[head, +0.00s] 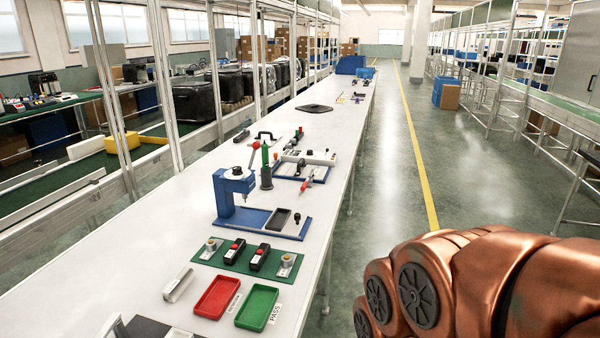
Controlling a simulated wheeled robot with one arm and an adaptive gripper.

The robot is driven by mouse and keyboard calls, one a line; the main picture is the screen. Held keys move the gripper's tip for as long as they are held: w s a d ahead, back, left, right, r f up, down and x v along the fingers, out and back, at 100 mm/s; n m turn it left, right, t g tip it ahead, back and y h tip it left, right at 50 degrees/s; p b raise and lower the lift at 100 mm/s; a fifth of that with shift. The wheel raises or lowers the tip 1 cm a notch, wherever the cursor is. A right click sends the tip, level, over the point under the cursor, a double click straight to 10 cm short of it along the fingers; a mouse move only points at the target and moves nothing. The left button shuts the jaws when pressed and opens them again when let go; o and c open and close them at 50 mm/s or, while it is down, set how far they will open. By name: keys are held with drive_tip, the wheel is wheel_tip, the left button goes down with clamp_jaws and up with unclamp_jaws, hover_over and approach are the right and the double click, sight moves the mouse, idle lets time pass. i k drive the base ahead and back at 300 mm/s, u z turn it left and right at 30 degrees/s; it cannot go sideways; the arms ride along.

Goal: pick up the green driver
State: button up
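A green driver (265,155) stands upright on the white table, its green handle on top. Its lower end sits in a dark grey cylindrical holder (266,179), so its tip is hidden. It stands just behind the blue press and left of a blue-based fixture. My copper-coloured arm fills the lower right of the head view, well apart from the driver. My gripper is not in view.
The blue press (228,194), the fixture (304,164) and a red-handled tool (306,183) crowd around the driver. Nearer are a green board (232,262), a red tray (217,297) and a green tray (257,306). The aisle (390,180) right of the table is clear.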

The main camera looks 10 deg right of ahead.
sight(264, 146)
drive_tip(key=z, duration=1.15)
drive_tip(key=i, duration=2.1)
drive_tip(key=u, duration=3.2)
